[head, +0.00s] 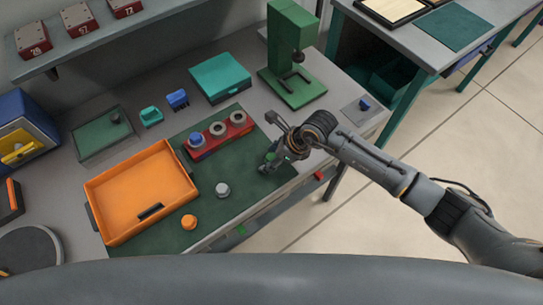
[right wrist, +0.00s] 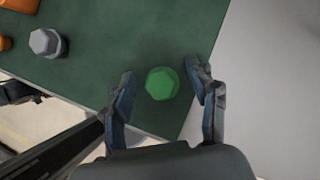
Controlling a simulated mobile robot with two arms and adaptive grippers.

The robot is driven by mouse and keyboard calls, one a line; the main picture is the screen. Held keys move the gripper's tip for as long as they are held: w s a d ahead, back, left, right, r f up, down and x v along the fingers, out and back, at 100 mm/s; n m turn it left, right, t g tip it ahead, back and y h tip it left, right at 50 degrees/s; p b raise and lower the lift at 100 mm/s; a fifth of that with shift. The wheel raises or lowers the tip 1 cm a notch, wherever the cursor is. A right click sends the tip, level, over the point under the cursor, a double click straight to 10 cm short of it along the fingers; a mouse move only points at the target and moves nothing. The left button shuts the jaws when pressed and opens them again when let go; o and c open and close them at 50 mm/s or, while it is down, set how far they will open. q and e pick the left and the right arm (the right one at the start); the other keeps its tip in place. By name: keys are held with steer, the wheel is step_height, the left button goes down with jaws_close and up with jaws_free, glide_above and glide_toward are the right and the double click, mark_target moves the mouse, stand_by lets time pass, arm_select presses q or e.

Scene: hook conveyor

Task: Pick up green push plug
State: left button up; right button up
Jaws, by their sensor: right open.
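The green push plug (right wrist: 161,83) stands on the dark green mat near the mat's edge, seen from above in the right wrist view. In the head view it is mostly hidden by my gripper. My right gripper (head: 271,161) is low over the right part of the mat. Its two fingers are open, one on each side of the green plug, with a gap visible on both sides. My left gripper does not show.
A grey plug (head: 222,190) and an orange plug (head: 189,222) stand on the mat (head: 247,197). A red block (head: 215,139) with several round pieces lies behind. An orange tray (head: 140,200) is at left. A green press (head: 292,60) stands at the back.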

steer(key=c, duration=0.9)
